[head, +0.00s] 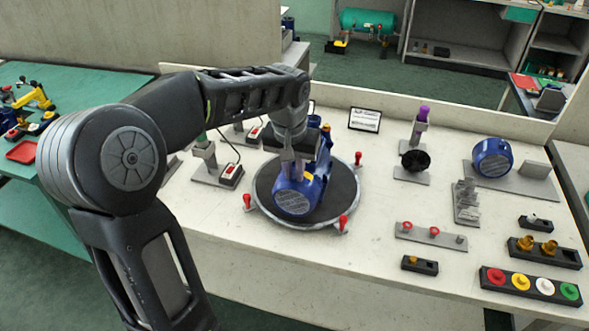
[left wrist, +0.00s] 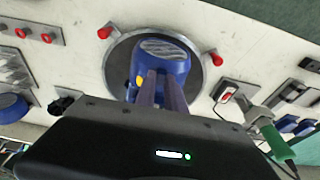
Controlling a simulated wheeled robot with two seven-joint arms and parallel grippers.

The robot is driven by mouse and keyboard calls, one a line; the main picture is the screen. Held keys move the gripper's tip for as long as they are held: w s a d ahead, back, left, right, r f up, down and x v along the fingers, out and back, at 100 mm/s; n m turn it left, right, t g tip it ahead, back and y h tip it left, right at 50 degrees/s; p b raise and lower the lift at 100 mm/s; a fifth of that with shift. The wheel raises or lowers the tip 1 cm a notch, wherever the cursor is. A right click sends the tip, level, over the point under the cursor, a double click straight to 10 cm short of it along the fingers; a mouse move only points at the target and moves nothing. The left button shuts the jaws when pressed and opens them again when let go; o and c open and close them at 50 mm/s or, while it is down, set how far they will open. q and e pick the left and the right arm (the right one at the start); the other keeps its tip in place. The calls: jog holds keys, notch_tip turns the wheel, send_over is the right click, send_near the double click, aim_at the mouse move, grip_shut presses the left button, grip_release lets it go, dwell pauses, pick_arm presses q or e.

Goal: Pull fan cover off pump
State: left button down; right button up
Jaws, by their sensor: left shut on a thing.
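The blue pump (head: 322,155) stands on a dark round turntable (head: 345,187) with a grey rim. Its blue fan cover (head: 293,198), with a grey slatted end face, points to the front. My left gripper (head: 298,172) reaches down from above and is shut on the fan cover. In the left wrist view the two fingers (left wrist: 160,92) come down on the cover (left wrist: 165,52), and its slatted end faces the top of the picture. The cover appears to sit against the pump; the joint between them is hidden by my gripper. My right gripper is not in view.
Red clamps (head: 247,202) stand around the turntable rim. Stands with cables are on its left. A rack with red parts (head: 432,231), a second blue cover-like part (head: 492,157) and a coloured button strip (head: 530,285) are on the right. The bench front is clear.

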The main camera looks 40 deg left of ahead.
pick_arm(q)
jog(key=shift+s+d+b, duration=0.3)
jog(key=shift+s, duration=0.6)
jog(key=shift+s+d+b, duration=0.35)
jog(key=shift+s, duration=0.5)
jog(key=shift+s+d+b, duration=0.3)
jog(key=shift+s, duration=0.6)
notch_tip(320, 180, up, 7)
jog(key=p, duration=0.5)
